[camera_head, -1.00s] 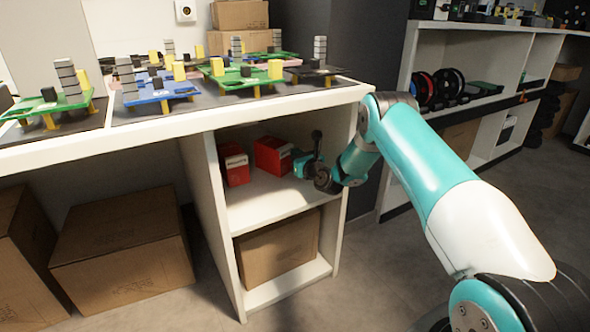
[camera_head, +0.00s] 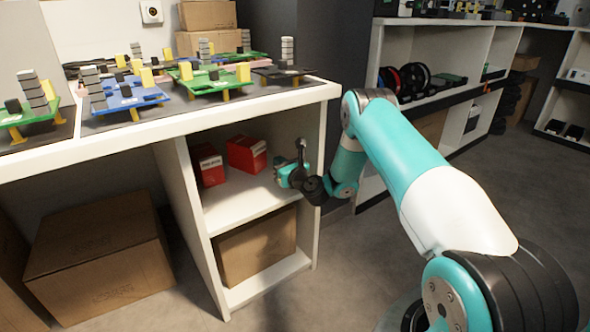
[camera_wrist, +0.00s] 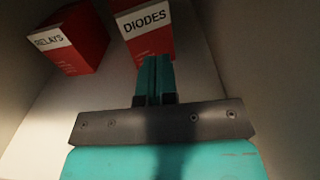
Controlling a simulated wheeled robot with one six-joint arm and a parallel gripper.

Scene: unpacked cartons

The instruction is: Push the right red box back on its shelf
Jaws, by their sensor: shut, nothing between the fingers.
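The right red box (camera_head: 247,153) stands upright on the upper shelf of the open cabinet under the table. In the wrist view its white label reads DIODES (camera_wrist: 147,22). The left red box (camera_head: 209,165), labelled RELAYS (camera_wrist: 75,40) in the wrist view, stands to its left with a gap between them. My gripper (camera_head: 279,172) is shut and empty at the cabinet's opening, in front and to the right of the right box. In the wrist view my closed fingertips (camera_wrist: 156,60) point at the lower front of the DIODES box. I cannot tell whether they touch it.
The cabinet's right side wall (camera_head: 322,150) stands close to my gripper. The shelf (camera_head: 232,205) is bare in front of the boxes. A brown carton (camera_head: 258,246) sits in the compartment below. Circuit boards (camera_head: 210,78) lie on the tabletop above.

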